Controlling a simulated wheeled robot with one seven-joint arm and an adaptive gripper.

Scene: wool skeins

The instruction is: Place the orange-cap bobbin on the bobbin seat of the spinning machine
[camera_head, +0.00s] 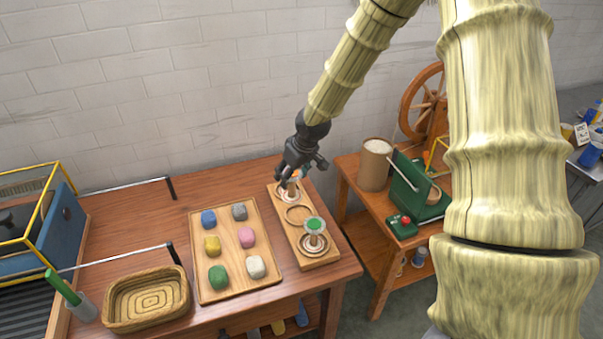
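My gripper (299,170) is at the far end of the wooden bobbin board (298,215), right over the orange-cap bobbin (293,188). The fingers hide most of that bobbin; only bits of orange and its pale lower part show. I cannot tell whether the fingers are around it or just above it, or whether they are shut. The green spinning machine (417,193) stands on the right-hand table. I cannot make out its bobbin seat clearly; my arm covers part of that side.
A wooden tray (229,285) holds several coloured wool skeins. A beige canister (375,165) and a red-button box (403,226) stand near the machine. A gap separates the two tables.

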